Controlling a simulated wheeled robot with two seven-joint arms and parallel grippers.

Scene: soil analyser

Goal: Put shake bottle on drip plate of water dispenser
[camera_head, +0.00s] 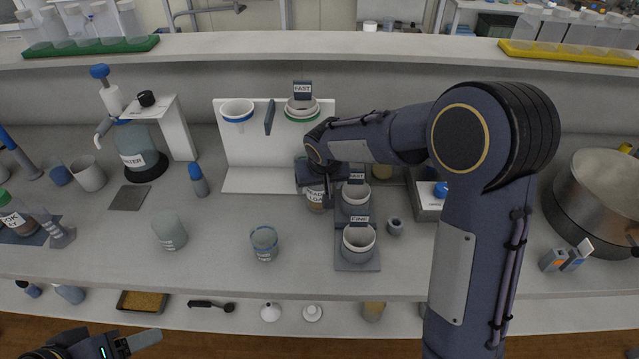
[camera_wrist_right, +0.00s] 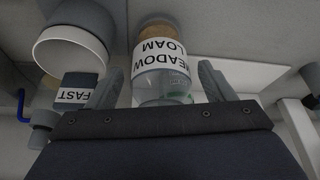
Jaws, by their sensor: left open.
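The water dispenser (camera_head: 138,145), labelled WATER, stands at the left of the bench. The flat grey drip plate (camera_head: 129,197) in front of it is bare. No bottle is labelled as the shake bottle; a frosted, pale green bottle (camera_head: 169,232) stands right of and nearer than the plate. My right gripper (camera_head: 318,190) is at a clear jar labelled MEADOW LOAM (camera_wrist_right: 160,80), with brown soil in it. In the right wrist view the fingers are apart on both sides of the jar, with gaps. My left gripper (camera_head: 125,345) is open and partly cut off at the lower left.
A blue-topped bottle (camera_head: 198,180) and a glass beaker (camera_head: 263,243) stand near the frosted bottle. Cups on stands labelled FAST (camera_head: 355,200) and FINE (camera_head: 359,240) are right of the jar. A grey cup (camera_head: 88,173) is left of the plate. Bench around the frosted bottle is clear.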

